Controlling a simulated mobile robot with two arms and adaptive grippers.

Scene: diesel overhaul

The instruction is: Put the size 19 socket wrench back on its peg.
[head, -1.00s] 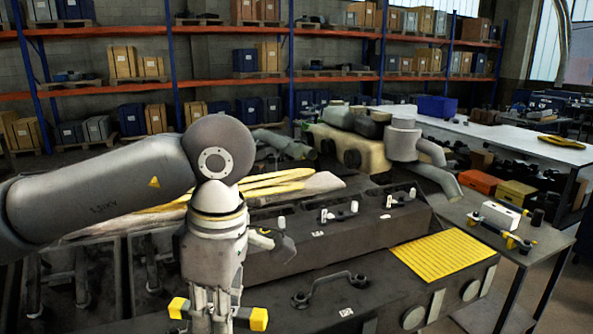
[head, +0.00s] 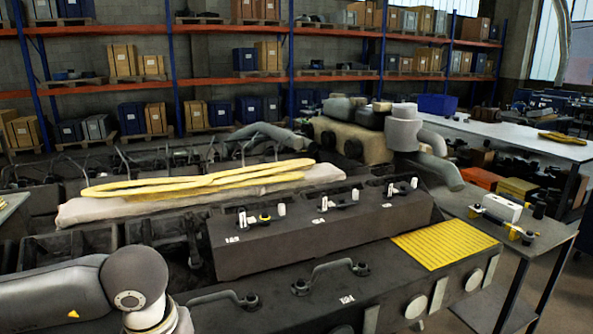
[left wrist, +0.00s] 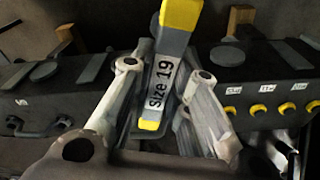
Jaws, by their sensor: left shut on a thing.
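My left gripper (left wrist: 158,84) shows in the left wrist view with its two fingers closed on the size 19 socket wrench (left wrist: 176,45). The wrench has a grey handle with yellow ends and a white label reading "size 19". Its socket end is hidden. In the head view only my left arm shows at the lower left; its gripper and the wrench are below the frame. No peg can be made out for certain. My right gripper is in neither view.
In the left wrist view a dark block with yellow round parts and white labels (left wrist: 262,108) lies right of the wrench. The head view shows the engine (head: 300,240), a yellow grated plate (head: 445,243), and a side table (head: 545,243) with a white box (head: 501,208).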

